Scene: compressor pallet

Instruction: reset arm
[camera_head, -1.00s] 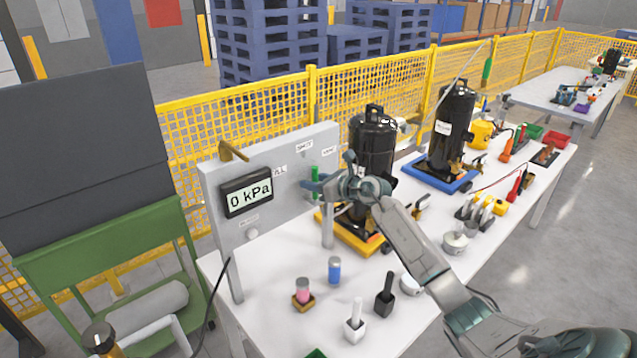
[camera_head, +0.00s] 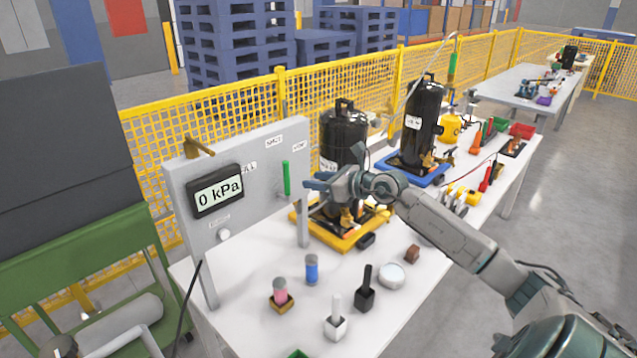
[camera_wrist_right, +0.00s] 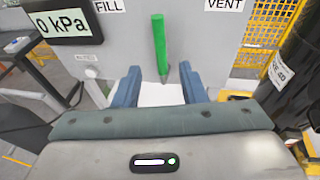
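My right gripper (camera_head: 316,184) is in front of the grey gauge panel (camera_head: 258,215), a little right of the green handle (camera_head: 286,178) in the head view. In the right wrist view its two blue fingers (camera_wrist_right: 159,88) are spread apart with nothing between them. The upright green handle (camera_wrist_right: 159,45) stands beyond the fingertips, between the FILL and VENT labels. The panel's display (camera_head: 216,192) reads 0 kPa. My left gripper is not in view.
A black compressor (camera_head: 343,140) on a yellow tray (camera_head: 338,236) stands right beside my right gripper. A second black compressor (camera_head: 421,120) stands on a blue tray (camera_head: 390,165). Small bottles and brushes stand on the white table (camera_head: 245,313). A yellow fence (camera_head: 240,110) runs behind.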

